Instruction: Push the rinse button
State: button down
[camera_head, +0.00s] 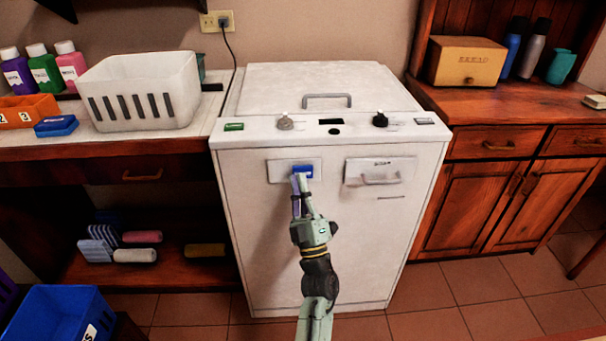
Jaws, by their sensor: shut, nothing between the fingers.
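A white washing machine (258,220) stands in the middle of the view. A blue button (303,170) sits on a small pale plate at the upper left of its front. No readable rinse label shows. My gripper (301,184) is shut and empty, with its fingertips pointing up at the blue button's lower edge. The fingers overlap the plate in the picture, and I cannot tell whether they touch the button. A green rectangle (234,127), a light knob (285,122) and a black knob (380,119) are on the top strip.
A handled drawer panel (380,171) is right of the blue button. A white basket (142,92) stands on the left counter, and a wooden box (466,61) on the right one. A blue crate (62,314) is at lower left. Tiled floor is clear at right.

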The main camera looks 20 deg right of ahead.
jog(key=shift+s, duration=0.2)
jog(key=s, duration=0.2)
jog(key=s+a, duration=0.1)
jog(key=s, duration=0.2)
jog(key=shift+s+a+p, duration=0.3)
jog(key=shift+a+p, duration=0.05)
dwell(1.3)
